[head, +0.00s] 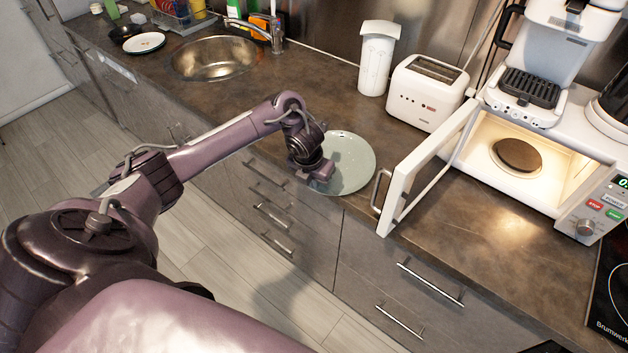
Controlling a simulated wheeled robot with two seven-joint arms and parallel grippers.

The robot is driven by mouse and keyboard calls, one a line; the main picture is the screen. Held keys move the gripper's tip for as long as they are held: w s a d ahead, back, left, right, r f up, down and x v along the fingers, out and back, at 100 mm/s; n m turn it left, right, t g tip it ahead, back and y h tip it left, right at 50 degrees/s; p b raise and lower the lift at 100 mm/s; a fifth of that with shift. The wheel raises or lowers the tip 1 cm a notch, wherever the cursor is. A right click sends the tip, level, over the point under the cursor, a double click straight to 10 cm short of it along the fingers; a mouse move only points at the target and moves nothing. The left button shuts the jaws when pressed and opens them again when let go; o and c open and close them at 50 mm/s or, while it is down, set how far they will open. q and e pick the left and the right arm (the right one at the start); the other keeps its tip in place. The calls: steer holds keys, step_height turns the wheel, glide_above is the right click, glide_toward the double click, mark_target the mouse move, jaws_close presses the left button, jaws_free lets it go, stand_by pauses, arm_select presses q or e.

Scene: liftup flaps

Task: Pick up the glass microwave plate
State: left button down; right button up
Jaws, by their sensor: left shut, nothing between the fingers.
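The glass microwave plate (350,160) is a pale green, see-through disc. It lies flat on the brown counter, left of the open microwave door (425,170), with its front edge close to the counter's edge. My left gripper (322,176) is shut and empty at the plate's front left rim, and its arm comes in from the left. The gripper covers part of the rim; I cannot tell whether it touches the plate. The lit microwave (535,165) stands open, with a round brown disc (517,155) inside. My right gripper is not in view.
A white toaster (425,92) and a white canister (376,62) stand behind the plate. A coffee machine (540,60) sits on the microwave. A sink (217,58) is at the left, with bare counter between it and the plate. Drawers with handles (272,214) are below.

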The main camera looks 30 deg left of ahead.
arm_select(q)
steer(key=shift+s+d+f+p, duration=0.1)
steer(key=shift+s+p, duration=0.2)
steer(key=shift+s, duration=0.9)
steer(key=shift+r+p, duration=0.55)
steer(key=shift+r, duration=0.2)
